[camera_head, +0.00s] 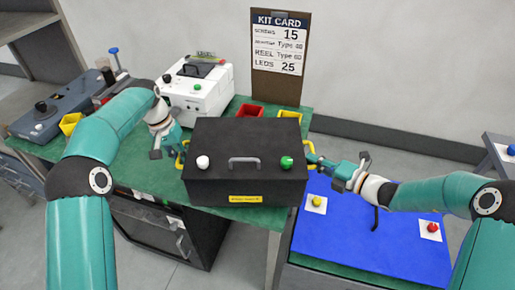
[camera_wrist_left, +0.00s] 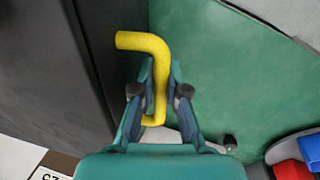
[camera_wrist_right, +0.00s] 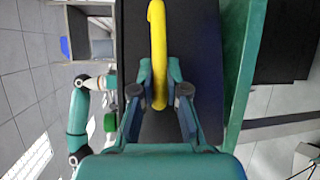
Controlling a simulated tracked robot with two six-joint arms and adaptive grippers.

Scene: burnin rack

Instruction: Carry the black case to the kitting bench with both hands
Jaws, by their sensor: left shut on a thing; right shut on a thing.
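The black case (camera_head: 247,165) is in the middle of the head view, with a grey top handle, a white knob, a green knob and a yellow label on its front. It has a yellow handle on each side. My left gripper (camera_head: 176,151) is shut on the left yellow handle, which shows between its fingers in the left wrist view (camera_wrist_left: 155,85). My right gripper (camera_head: 322,163) is shut on the right yellow handle, seen in the right wrist view (camera_wrist_right: 158,60). The case looks level over the green bench top (camera_head: 130,160); whether it touches the bench I cannot tell.
A white machine (camera_head: 195,90), red bin (camera_head: 250,110) and yellow bin (camera_head: 290,115) stand behind the case. A kit card board (camera_head: 280,60) stands at the back. A blue panel (camera_head: 370,245) with yellow and red buttons lies at right. A grey device (camera_head: 55,110) is at left.

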